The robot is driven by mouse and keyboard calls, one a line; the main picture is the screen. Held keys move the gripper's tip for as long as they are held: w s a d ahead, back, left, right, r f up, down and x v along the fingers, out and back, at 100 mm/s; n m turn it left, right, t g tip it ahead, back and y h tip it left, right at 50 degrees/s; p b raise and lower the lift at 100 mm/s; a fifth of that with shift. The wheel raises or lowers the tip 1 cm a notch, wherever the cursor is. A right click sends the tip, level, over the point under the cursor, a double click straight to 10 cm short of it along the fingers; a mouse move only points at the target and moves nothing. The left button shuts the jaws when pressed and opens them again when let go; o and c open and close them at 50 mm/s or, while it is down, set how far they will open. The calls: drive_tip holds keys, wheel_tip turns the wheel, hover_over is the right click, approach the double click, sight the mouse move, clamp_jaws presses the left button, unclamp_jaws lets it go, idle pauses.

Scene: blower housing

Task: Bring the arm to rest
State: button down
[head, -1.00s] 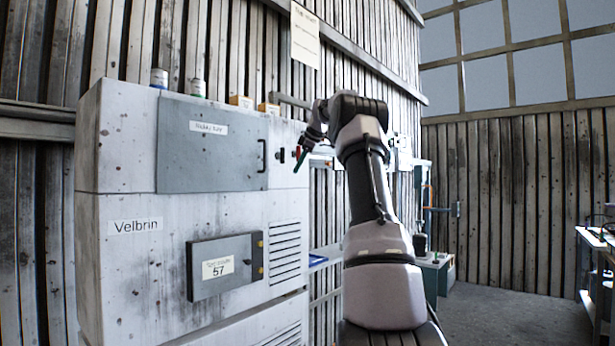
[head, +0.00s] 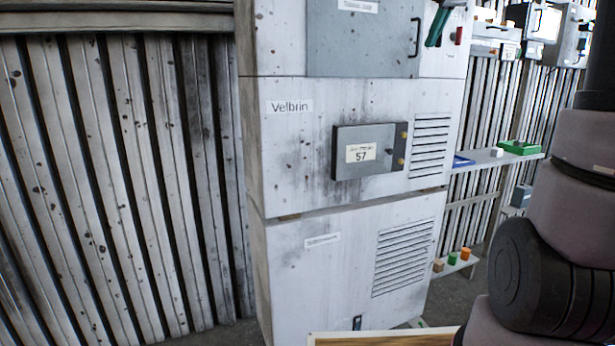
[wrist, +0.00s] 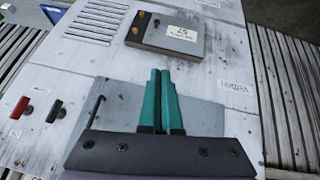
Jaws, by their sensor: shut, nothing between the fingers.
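My gripper (wrist: 161,82) shows in the wrist view with its two teal fingers together and nothing between them. In the head view only its teal finger part (head: 437,26) shows at the top edge, in front of the upper right of the white housing (head: 290,160) labelled Velbrin. The rest of my gripper is cut off there. My arm fills the right edge. In the wrist view the fingers lie over the grey upper door (wrist: 203,118); I cannot tell the gap to it.
The upper door (head: 360,40) and small panel marked 57 (head: 370,148) look shut. A red switch (head: 459,36) sits beside the door handle. A shelf (head: 490,160) holds a green tray (head: 519,147). The slatted wall at left is clear.

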drive_tip(key=s+a+f+m, duration=0.2)
drive_tip(key=s+f, duration=0.3)
drive_tip(key=s, duration=0.3)
drive_tip(key=s+a+f+m, duration=0.2)
drive_tip(key=s+f+m, duration=0.2)
drive_tip(key=s, duration=0.5)
drive_tip(key=s+a+f+m, duration=0.3)
drive_tip(key=s+f, duration=0.4)
drive_tip(key=s, duration=0.2)
drive_tip(key=shift+s+f+m+t+y, duration=0.25)
drive_tip(key=shift+f+m+t+y, duration=0.05)
drive_tip(key=shift+f, duration=0.05)
